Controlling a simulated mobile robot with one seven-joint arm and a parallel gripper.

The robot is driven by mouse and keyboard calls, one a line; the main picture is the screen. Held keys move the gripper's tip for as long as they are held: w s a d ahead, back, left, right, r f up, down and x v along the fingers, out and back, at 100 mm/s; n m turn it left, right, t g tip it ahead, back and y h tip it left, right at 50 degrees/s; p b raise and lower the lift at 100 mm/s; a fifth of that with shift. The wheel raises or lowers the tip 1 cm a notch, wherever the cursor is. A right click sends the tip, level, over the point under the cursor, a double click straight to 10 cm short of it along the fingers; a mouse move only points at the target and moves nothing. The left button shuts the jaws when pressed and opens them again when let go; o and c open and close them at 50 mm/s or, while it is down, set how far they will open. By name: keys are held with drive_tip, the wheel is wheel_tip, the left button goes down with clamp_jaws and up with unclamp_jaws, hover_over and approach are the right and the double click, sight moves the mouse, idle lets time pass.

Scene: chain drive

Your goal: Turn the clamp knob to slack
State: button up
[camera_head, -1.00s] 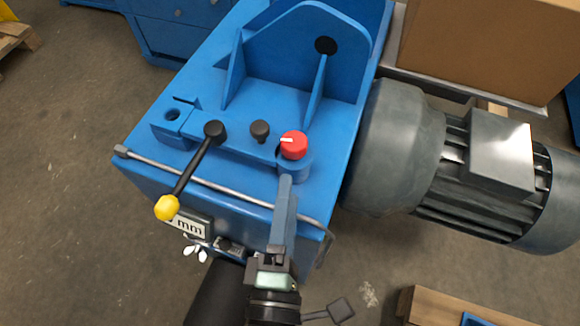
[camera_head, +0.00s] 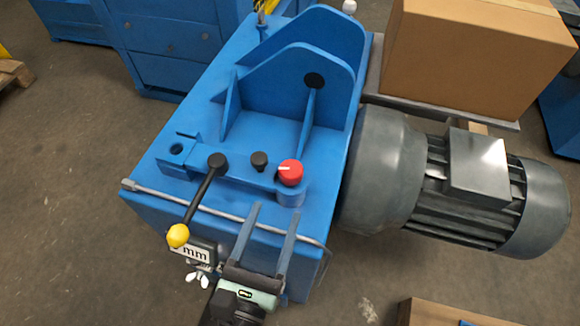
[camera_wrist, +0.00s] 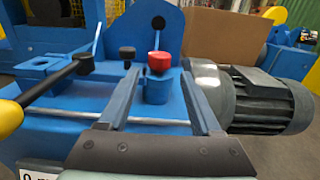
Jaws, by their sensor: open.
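A red knob (camera_head: 290,172) with a white pointer line sits on a round blue boss at the right end of the blue block on the machine. The line points to the left in the head view. A small black knob (camera_head: 259,160) stands left of it. My gripper (camera_head: 272,212) is open and empty, its two fingers spread on the near side of the red knob and apart from it. In the wrist view the red knob (camera_wrist: 159,62) shows between and just beyond the fingertips.
A black lever (camera_head: 203,200) with a yellow ball end (camera_head: 178,235) stands left of my gripper. A metal rod (camera_head: 215,212) runs along the machine's front edge. A grey motor (camera_head: 440,180) lies to the right, with a cardboard box (camera_head: 475,50) behind it.

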sight(288, 180)
drive_tip(key=x, duration=1)
drive_tip(key=shift+w, duration=0.1)
clamp_jaws()
